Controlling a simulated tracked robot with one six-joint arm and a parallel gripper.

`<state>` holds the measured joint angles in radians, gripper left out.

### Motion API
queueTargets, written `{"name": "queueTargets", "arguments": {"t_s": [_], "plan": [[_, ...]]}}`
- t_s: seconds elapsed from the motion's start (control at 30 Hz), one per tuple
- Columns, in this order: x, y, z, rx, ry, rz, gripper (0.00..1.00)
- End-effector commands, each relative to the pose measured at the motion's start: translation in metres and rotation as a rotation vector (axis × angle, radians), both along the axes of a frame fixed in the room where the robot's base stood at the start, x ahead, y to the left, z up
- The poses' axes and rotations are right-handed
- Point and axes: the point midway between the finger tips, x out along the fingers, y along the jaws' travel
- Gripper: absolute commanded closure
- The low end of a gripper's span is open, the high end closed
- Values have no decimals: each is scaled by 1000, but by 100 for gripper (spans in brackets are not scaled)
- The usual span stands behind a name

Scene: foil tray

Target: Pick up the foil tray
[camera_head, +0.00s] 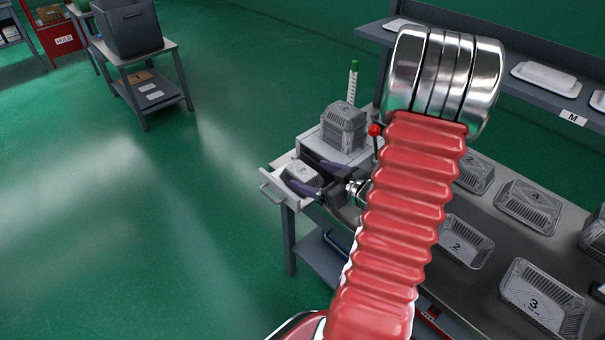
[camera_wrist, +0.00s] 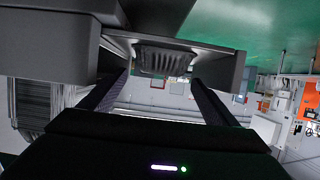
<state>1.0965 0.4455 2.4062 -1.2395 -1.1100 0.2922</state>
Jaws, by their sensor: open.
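A small foil tray (camera_head: 301,174) sits in an open pale drawer (camera_head: 268,190) at the left end of the bench. It also shows in the wrist view (camera_wrist: 165,58), within the drawer's grey walls (camera_wrist: 225,68). My gripper (camera_head: 308,176) is open, its two dark fingers pointing left toward the drawer. In both views the tray appears between or just beyond the fingertips; I cannot tell whether they touch it. In the wrist view, the fingertips (camera_wrist: 161,82) lie either side of the tray's near edge. My red-sleeved arm hides part of the bench.
Stacked foil trays (camera_head: 344,127) stand on the pale unit behind the drawer, near a red-knobbed lever (camera_head: 375,131). Several numbered trays (camera_head: 534,297) lie on the dark bench at right. A grey shelf (camera_head: 500,72) runs above. Open green floor (camera_head: 200,240) lies left.

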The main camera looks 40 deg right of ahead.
Motion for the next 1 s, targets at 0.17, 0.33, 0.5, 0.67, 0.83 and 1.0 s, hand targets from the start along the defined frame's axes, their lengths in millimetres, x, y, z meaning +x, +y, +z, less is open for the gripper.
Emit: {"name": "queueTargets", "arguments": {"t_s": [0.17,0.33,0.5,0.67,0.83,1.0], "plan": [[9,1,-3,-1,0,4,18],[29,2,-11,0,1,4,18],[47,3,-17,-1,1,4,18],[53,2,-19,0,0,2,18],[52,2,-19,0,0,2,18],[52,2,-19,0,0,2,18]]}}
